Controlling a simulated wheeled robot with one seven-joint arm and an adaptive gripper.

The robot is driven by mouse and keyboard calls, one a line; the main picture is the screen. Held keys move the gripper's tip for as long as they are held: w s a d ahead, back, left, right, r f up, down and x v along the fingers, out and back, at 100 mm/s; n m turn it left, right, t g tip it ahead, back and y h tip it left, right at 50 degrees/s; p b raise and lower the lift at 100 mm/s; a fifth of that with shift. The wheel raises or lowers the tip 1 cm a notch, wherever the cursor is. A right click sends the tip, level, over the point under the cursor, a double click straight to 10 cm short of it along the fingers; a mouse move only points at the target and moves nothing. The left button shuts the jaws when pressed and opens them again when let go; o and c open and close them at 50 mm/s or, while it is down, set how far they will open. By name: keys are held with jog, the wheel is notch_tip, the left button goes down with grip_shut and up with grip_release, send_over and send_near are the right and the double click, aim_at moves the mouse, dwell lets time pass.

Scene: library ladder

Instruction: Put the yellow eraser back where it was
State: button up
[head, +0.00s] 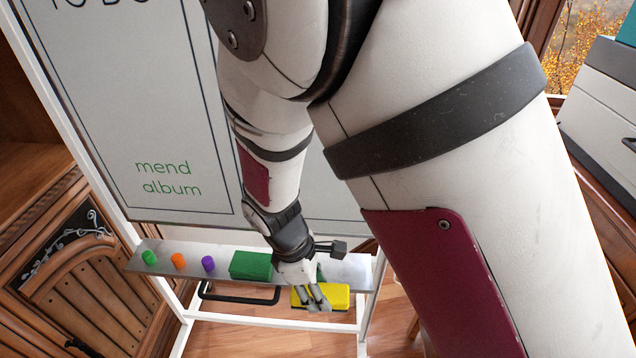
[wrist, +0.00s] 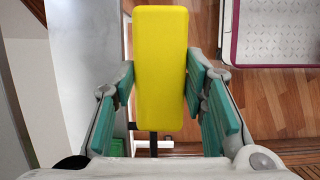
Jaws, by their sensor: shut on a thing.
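The yellow eraser (head: 338,296) is a block with a dark underside, near the right end of the metal tray (head: 352,268) below the whiteboard. In the head view it appears just in front of the tray's edge; I cannot tell its exact height against the tray. My gripper (head: 316,297) is shut on it. In the wrist view the eraser (wrist: 160,70) lies lengthwise between the teal-padded fingers (wrist: 160,90), whose tips touch its two long sides. My arm hides part of the tray behind the gripper.
On the tray, a green eraser (head: 251,265) lies left of my gripper. Further left are purple (head: 208,263), orange (head: 178,261) and green (head: 149,257) marker-like pieces. The whiteboard (head: 125,120) stands behind the tray. The tray's right end looks bare.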

jog(key=w, duration=0.3)
jog(key=w+a+b, duration=0.1)
jog(key=w, duration=0.2)
jog(key=w+f, duration=0.1)
jog(key=w, duration=0.2)
jog(key=shift+w+a+b, duration=0.1)
jog(key=shift+a+b, duration=0.2)
jog(key=shift+a, duration=0.05)
jog(key=shift+f+b, duration=0.6)
jog(key=shift+f, duration=1.1)
jog(key=o, duration=0.8)
jog(key=shift+c, duration=0.2)
jog(key=p+v, duration=0.3)
jog(key=v, duration=0.9)
